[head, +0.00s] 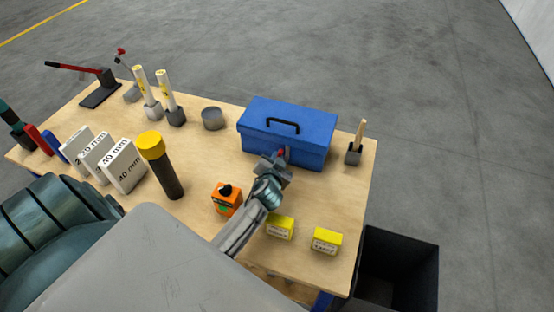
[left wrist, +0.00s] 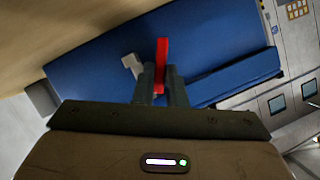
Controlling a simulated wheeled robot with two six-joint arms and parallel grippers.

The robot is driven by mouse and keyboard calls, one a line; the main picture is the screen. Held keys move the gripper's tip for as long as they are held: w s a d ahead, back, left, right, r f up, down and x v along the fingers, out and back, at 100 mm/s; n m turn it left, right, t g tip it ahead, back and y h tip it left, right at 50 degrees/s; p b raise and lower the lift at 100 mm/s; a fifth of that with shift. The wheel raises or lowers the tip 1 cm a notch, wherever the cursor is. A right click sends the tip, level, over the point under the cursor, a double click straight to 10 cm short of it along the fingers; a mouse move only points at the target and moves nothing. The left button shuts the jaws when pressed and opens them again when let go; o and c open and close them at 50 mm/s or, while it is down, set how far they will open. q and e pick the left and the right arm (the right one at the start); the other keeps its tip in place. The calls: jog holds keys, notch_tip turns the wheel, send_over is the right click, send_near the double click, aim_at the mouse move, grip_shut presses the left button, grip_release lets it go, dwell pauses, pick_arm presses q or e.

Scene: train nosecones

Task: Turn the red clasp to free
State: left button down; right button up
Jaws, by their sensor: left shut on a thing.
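The blue toolbox (head: 300,118) stands shut on the workbench, its dark carry handle on the lid. It also fills much of the left wrist view (left wrist: 100,75). The red clasp (left wrist: 162,52) is on the toolbox's front and stands upright in the left wrist view; in the head view only a small bit of red (head: 282,153) shows at the gripper. My left gripper (head: 277,158) is at the toolbox front, shut on the red clasp; its fingers (left wrist: 162,80) hold the clasp between them. The clasp's lower part is hidden by the fingers. My right gripper is not in view.
An orange box (head: 227,197) and two yellow boxes (head: 280,227) (head: 327,241) lie close to my left arm. A black bin (head: 400,265) is beyond the bench's right edge.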

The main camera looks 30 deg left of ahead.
pick_arm(q)
jog(key=shift+a+r+n+h, duration=0.1)
jog(key=shift+a+n+h, duration=0.05)
jog(key=shift+n+h, duration=0.45)
jog(key=shift+a+n+h, duration=0.15)
jog(key=shift+n+h, duration=0.25)
jog(key=shift+n, duration=0.4)
jog(key=shift+n+t+h, duration=0.3)
jog(key=shift+n+h, duration=0.1)
jog(key=shift+n, duration=0.1)
jog(key=c, duration=1.8)
grip_release()
jog(key=shift+o, duration=0.2)
